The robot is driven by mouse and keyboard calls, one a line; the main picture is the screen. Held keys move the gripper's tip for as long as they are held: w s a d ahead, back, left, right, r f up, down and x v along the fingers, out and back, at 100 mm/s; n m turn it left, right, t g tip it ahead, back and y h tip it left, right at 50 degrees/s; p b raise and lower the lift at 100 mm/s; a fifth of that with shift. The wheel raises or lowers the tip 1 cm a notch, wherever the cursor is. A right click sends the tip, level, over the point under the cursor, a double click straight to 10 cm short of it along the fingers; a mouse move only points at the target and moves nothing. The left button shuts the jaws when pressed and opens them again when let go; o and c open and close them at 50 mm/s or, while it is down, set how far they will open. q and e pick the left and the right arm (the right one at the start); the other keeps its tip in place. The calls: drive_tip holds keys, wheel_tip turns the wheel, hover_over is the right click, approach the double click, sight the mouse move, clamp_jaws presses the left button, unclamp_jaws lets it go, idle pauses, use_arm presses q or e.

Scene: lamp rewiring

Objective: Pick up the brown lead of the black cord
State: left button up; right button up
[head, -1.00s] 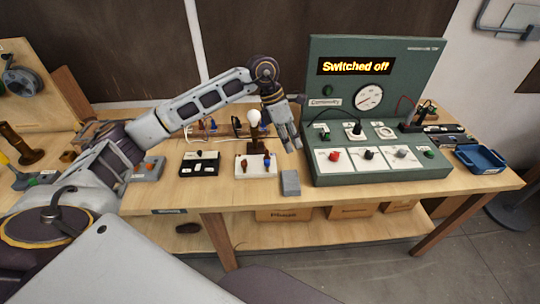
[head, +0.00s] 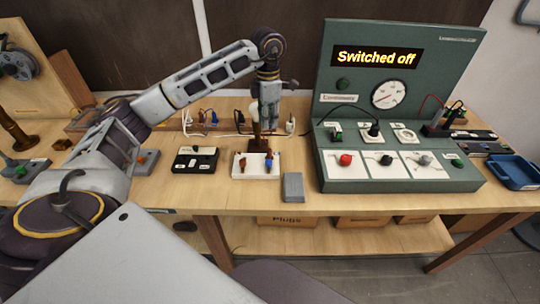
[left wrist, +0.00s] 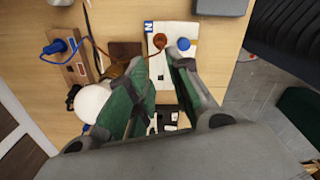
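My left gripper (head: 268,118) points down beside the lamp (head: 256,142), over the back of the white terminal block (head: 243,172). In the left wrist view its green-padded fingers (left wrist: 161,62) are apart, with nothing clearly held between them. Beyond the tips, the white block carries a brown terminal (left wrist: 160,40) and a blue terminal (left wrist: 183,44). A thin orange-brown wire (left wrist: 138,58) curves near the left fingertip. I cannot tell whether it is the black cord's brown lead. The white bulb (left wrist: 92,103) is left of the fingers. My right gripper is not in view.
A black switch box (head: 195,160) is left of the block, and a grey box (head: 293,186) is right of it. The green test console (head: 400,175) reads "Switched off". A wooden rail with a blue plug (left wrist: 62,46) is close by. A blue tray (head: 515,172) is at the right.

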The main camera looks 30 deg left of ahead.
use_arm(q)
hover_over(269, 149)
wheel_tip(269, 149, down, 8)
drive_tip(key=shift+a+r, duration=0.1)
drive_tip(key=shift+r, duration=0.05)
drive_tip(key=shift+f+p, duration=0.3)
drive_tip(key=shift+f, duration=0.85)
drive_tip(key=f, duration=0.1)
drive_tip(key=f+p, duration=0.1)
drive_tip(key=shift+d+f, duration=0.2)
drive_tip(key=shift+f, duration=0.7)
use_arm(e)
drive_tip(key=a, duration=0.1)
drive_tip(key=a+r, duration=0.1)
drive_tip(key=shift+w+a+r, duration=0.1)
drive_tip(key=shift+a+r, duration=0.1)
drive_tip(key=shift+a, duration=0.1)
